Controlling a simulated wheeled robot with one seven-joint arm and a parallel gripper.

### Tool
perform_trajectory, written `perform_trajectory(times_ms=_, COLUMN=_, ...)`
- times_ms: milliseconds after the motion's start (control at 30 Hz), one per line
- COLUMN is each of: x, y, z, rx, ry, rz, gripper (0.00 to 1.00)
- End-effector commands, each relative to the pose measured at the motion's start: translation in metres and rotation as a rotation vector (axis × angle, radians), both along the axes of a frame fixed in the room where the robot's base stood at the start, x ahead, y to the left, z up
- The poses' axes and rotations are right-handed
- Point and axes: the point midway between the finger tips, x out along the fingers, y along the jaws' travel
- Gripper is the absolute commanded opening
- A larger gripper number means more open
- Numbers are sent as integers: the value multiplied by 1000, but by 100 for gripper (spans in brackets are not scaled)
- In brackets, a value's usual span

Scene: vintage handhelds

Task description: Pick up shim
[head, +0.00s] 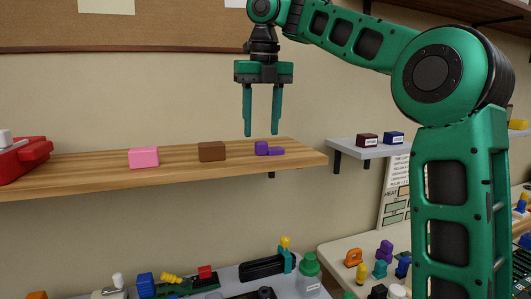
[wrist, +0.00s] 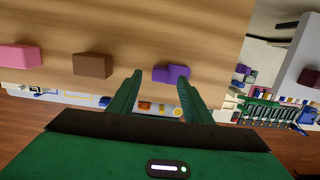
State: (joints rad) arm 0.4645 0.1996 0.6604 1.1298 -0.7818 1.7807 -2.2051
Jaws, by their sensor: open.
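A small purple stepped piece (head: 268,150) lies on the wooden wall shelf (head: 80,173), near its right end. It also shows in the wrist view (wrist: 171,73), between and just beyond my fingertips. A brown block (head: 212,151) and a pink block (head: 144,157) lie to its left on the same shelf. No label tells which of these is the shim; the purple piece is the one closest to my gripper. My gripper (head: 261,134) points down above the purple piece, with its fingers apart and nothing between them.
A red object (head: 22,157) stands at the shelf's left end. A small grey shelf (head: 370,149) to the right holds a dark red block (head: 367,140) and a blue block (head: 393,137). Below is a bench crowded with small parts. The shelf around the purple piece is clear.

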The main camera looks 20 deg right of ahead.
Motion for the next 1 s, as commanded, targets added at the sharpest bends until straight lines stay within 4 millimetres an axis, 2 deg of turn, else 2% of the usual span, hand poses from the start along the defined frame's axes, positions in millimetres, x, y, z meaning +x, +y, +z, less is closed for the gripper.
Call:
perform_trajectory(times_ms=100, x=1, y=2, z=-14, rx=-1, ry=2, rz=2, gripper=45)
perform_trajectory(times_ms=300, x=3, y=1, z=-29, rx=-1, ry=0, rz=1, gripper=45)
perform_trajectory(times_ms=733, x=3, y=0, z=-36, rx=1, ry=0, rz=0, gripper=45)
perform_trajectory(times_ms=767, x=3, y=0, z=-36, rx=1, ry=0, rz=0, gripper=41)
perform_trajectory(times_ms=900, x=4, y=0, z=-36, rx=1, ry=1, rz=-1, gripper=7)
perform_trajectory(times_ms=933, x=4, y=0, z=-36, rx=1, ry=1, rz=-1, gripper=2)
perform_trajectory(times_ms=1000, x=4, y=0, z=-36, rx=1, ry=1, rz=-1, gripper=2)
